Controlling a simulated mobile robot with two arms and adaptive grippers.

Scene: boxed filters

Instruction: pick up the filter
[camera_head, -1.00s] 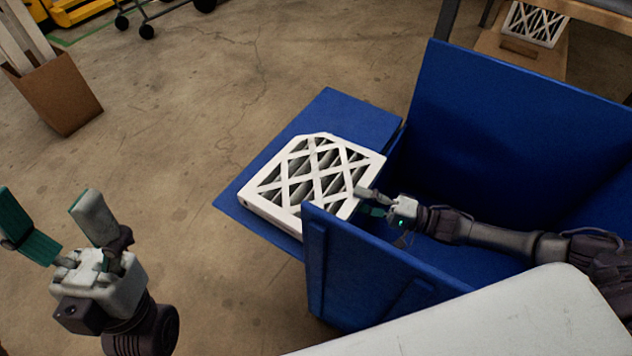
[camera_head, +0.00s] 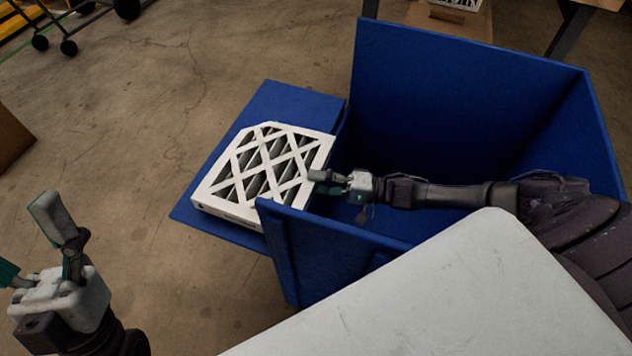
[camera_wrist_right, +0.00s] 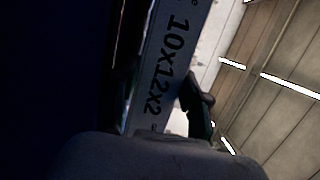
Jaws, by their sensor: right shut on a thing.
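The filter (camera_head: 265,172) is a white-framed panel with a white lattice over dark pleats. In the head view it lies over the blue flap (camera_head: 300,103) at the left side of the blue bin. My right gripper (camera_head: 322,183) reaches across the bin from the right and is shut on the filter's right edge. In the right wrist view the filter's frame (camera_wrist_right: 172,62) fills the middle, printed "10x12x2", with a finger beside it. My left gripper (camera_head: 28,240) is open and empty at the lower left, away from the filter.
The blue bin (camera_head: 450,80) stands around my right arm, with a tall back wall and a lower front wall. A cardboard box (camera_head: 12,138) is at the left edge. A wheeled cart (camera_head: 68,47) stands at the upper left. Bare floor lies left of the flap.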

